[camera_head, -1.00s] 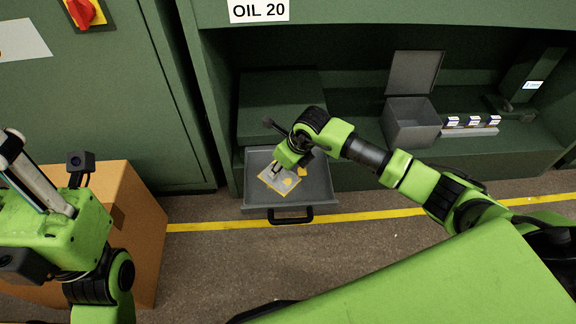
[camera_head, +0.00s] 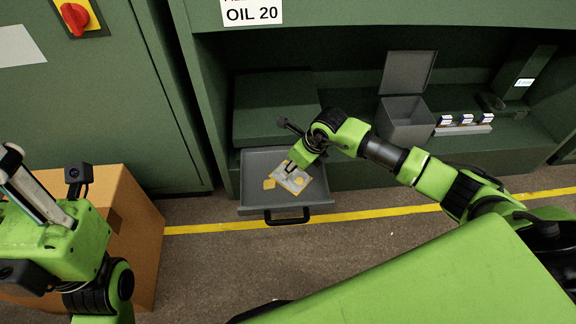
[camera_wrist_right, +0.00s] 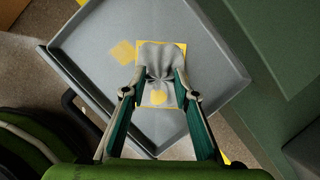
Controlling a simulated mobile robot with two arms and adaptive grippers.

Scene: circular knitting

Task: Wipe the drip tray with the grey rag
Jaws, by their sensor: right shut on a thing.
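The drip tray (camera_head: 252,165) is a grey, shallow, pulled-out tray with a black handle at its front. My right gripper (camera_head: 290,168) is shut on the bunched middle of the rag, which also shows in the right wrist view (camera_wrist_right: 160,58). A yellow stain (camera_head: 269,184) shows on bare tray left of the rag, also in the wrist view (camera_wrist_right: 122,52). Another yellow patch shows within the rag's outline. My left gripper (camera_head: 28,185) is at the far left, its jaws unclear.
The tray sticks out below a green cabinet labelled OIL 20. An open grey box (camera_head: 407,118) and a rack of small white-and-blue boxes (camera_head: 463,127) stand on the shelf at right. An orange-brown box (camera_head: 135,225) stands at left. A yellow floor line runs beneath the tray.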

